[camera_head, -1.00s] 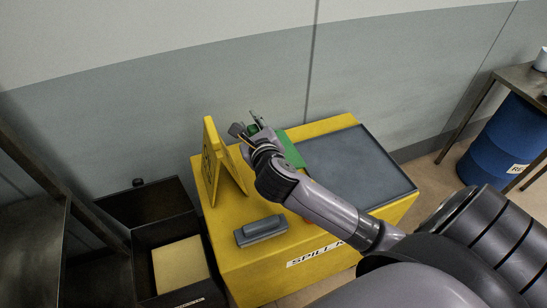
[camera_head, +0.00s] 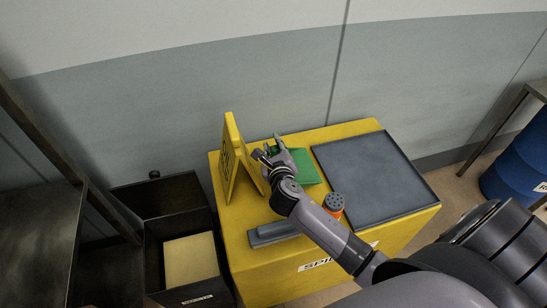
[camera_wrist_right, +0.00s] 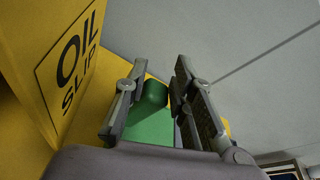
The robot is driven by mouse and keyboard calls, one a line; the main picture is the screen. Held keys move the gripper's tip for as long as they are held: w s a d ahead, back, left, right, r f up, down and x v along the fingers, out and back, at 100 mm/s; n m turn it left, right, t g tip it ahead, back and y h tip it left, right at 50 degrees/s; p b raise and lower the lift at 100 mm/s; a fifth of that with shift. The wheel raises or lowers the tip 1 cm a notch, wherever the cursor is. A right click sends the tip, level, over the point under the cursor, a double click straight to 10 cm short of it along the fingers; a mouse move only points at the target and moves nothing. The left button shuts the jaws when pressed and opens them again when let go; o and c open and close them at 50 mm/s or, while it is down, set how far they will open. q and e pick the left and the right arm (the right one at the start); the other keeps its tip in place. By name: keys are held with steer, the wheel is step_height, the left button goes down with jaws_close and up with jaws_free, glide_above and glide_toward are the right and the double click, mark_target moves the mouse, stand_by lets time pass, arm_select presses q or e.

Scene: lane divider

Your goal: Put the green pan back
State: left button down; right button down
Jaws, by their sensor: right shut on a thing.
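The green pan (camera_head: 306,167) is at the top of the yellow spill-kit box (camera_head: 231,242), between the yellow folded sign and the grey tray. My right gripper (camera_head: 269,152) is shut on the green pan, at its far end. In the right wrist view the pan's green block-like part (camera_wrist_right: 151,95) sits between the two fingers of my right gripper (camera_wrist_right: 158,92). My arm hides part of the pan in the head view. I cannot tell whether the pan touches the box top. My left gripper is not in view.
A yellow "OIL SLIP" sign (camera_head: 231,158) stands close left of my gripper. A grey flat tray (camera_head: 375,178) covers the box's right side. An orange can with a grey holed lid (camera_head: 334,203) and a grey block (camera_head: 272,234) stand near my forearm. An open dark bin (camera_head: 165,255) is left.

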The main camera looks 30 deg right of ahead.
step_height(320, 180, down, 5)
steer(key=shift+r+b, duration=0.2)
steer(key=shift+b, duration=0.35)
steer(key=c, duration=1.3)
jaws_free()
steer(key=shift+c, duration=0.2)
steer(key=v, duration=1.2)
steer(key=shift+r, duration=0.2)
